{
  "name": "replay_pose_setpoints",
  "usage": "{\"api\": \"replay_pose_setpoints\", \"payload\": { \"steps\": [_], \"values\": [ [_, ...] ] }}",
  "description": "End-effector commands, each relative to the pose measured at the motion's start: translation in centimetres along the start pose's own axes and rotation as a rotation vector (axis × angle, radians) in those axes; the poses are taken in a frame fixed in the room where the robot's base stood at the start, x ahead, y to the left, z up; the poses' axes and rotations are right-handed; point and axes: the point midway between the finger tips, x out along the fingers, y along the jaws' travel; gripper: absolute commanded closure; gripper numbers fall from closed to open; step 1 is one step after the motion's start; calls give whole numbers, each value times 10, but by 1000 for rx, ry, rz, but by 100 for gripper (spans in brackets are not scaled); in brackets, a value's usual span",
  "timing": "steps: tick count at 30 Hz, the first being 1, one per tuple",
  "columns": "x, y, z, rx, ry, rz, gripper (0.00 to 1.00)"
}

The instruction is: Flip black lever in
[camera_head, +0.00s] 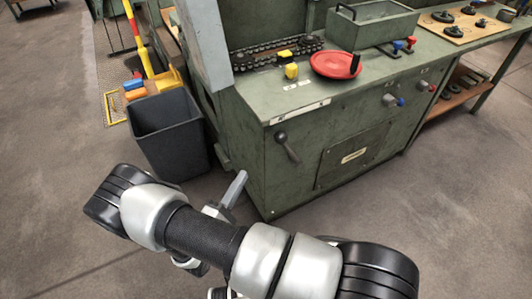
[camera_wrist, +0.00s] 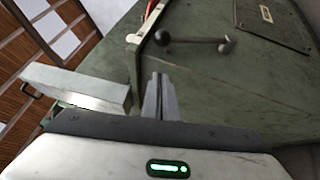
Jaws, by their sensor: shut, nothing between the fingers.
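The black lever (camera_head: 290,150) is on the front face of the green machine cabinet, near its left corner. In the head view it slants down and right from a round dark end. In the wrist view the lever (camera_wrist: 195,41) lies nearly level, with a black ball at its left and a grey block at its right. My gripper (camera_head: 240,175) is in front of the cabinet, left of the lever and lower. In the wrist view my gripper (camera_wrist: 161,77) has its fingers together and empty, below the ball and apart from it.
A label panel (camera_head: 352,156) is right of the lever. A dark bin (camera_head: 168,135) stands left of the cabinet. A red disc (camera_head: 335,65) with a black handle and a green tray (camera_head: 370,24) are on top. The floor in front is clear.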

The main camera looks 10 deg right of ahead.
Motion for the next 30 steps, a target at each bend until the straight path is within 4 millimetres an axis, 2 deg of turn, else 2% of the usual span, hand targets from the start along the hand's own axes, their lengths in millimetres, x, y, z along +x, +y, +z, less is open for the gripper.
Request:
{"api": "replay_pose_setpoints", "payload": {
  "steps": [11,17,26,30],
  "values": [
    [7,1,0,0,-3,0,100],
    [39,0,1,-2,-8,0,100],
    [103,0,1,-1,-7,0,100],
    [117,0,18,-4,-5,-1,100]
  ]
}}
